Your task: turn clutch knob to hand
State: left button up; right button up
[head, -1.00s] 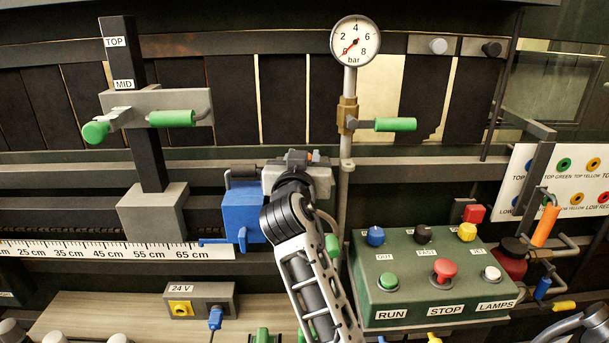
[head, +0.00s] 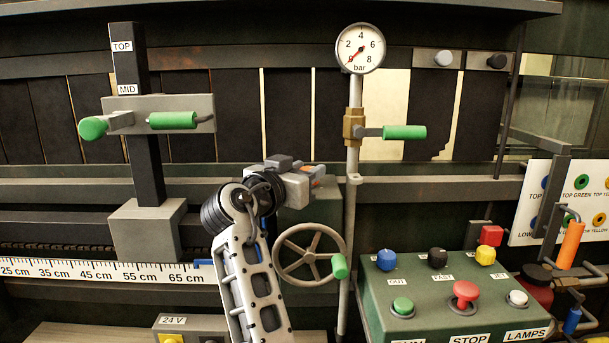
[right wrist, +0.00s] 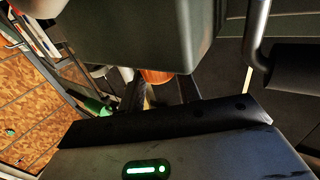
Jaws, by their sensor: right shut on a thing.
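My right gripper (head: 292,184) shows in the middle of the head view, in front of a grey-green box (head: 300,212); its fingertips are hidden there by its own body. In the right wrist view my right gripper (right wrist: 160,92) has its dark fingers either side of an orange-brown knob (right wrist: 157,76), which looks like the clutch knob. The gripper is shut on it. The knob sits under the near edge of the box, and most of it is hidden. Any label or pointer on it cannot be seen. My left gripper is not in view.
A spoked handwheel (head: 282,266) with a green grip (head: 339,266) is just below my right gripper. A vertical pipe with a gauge (head: 360,48) and green lever (head: 404,132) stands to its right. The button box (head: 440,300) is lower right. A black-gripped crank (right wrist: 298,72) shows in the wrist view.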

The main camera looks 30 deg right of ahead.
jog(key=o, duration=1)
jog(key=shift+c, duration=0.2)
jog(key=v, duration=0.7)
jog(key=shift+a+b, duration=0.2)
jog(key=shift+b, duration=0.1)
jog(key=shift+s, duration=0.15)
